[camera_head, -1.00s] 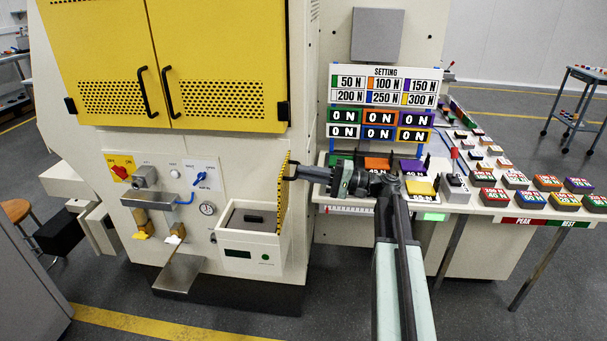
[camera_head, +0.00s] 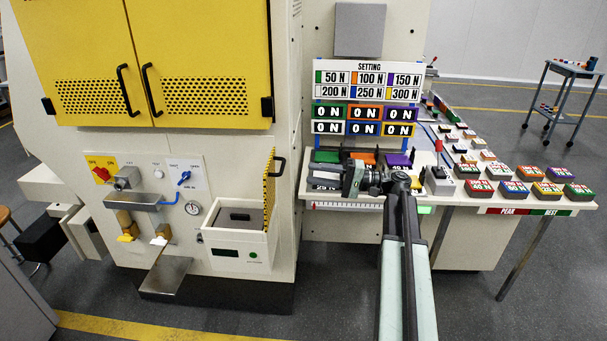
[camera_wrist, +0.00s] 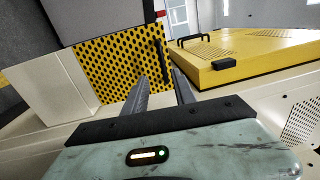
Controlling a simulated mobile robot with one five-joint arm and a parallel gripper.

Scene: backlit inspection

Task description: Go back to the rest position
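My gripper (camera_head: 318,171) is at the end of my bent arm, pointing left, in front of the test bench's row of coloured load blocks. In the wrist view its two dark fingers (camera_wrist: 160,82) stand apart with nothing between them. The yellow perforated flap (camera_head: 269,192) stands upright on the right side of the white drawer-like box, left of my gripper. Its dark handle (camera_head: 280,166) is clear of my fingers. In the wrist view the flap (camera_wrist: 112,62) lies beyond the fingertips. My arm and gripper hide part of the blocks.
Yellow cabinet doors (camera_head: 200,60) are shut above the control panel (camera_head: 150,180). A bench (camera_head: 455,205) with several coloured blocks (camera_head: 513,190) stretches to the right. A setting board (camera_head: 368,82) stands behind my gripper. Floor is clear in front; a trolley (camera_head: 570,75) stands far right.

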